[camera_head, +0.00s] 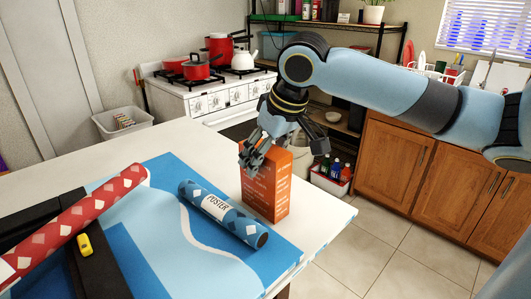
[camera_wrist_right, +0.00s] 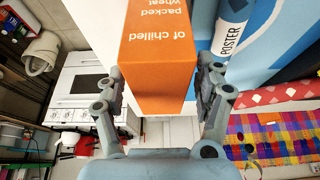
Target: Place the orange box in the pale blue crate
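The orange box (camera_head: 265,187) stands upright on the table near its right edge. My right gripper (camera_head: 284,152) is over the top of the box, its fingers spread to either side. In the right wrist view the orange box (camera_wrist_right: 155,60) lies between the open fingers of my right gripper (camera_wrist_right: 162,88). A gap shows on the poster side; contact on the other side is hard to tell. I cannot make out the pale blue crate for certain; a pale blue-green container (camera_head: 275,44) sits on the back shelf. My left gripper is not in view.
A blue poster tube (camera_head: 222,212) lies beside the box on a blue sheet (camera_head: 150,240). A red tube (camera_head: 75,222) and a yellow toy car (camera_head: 84,244) are at the left. A stove (camera_head: 215,100) and wooden cabinets (camera_head: 400,165) stand beyond the table.

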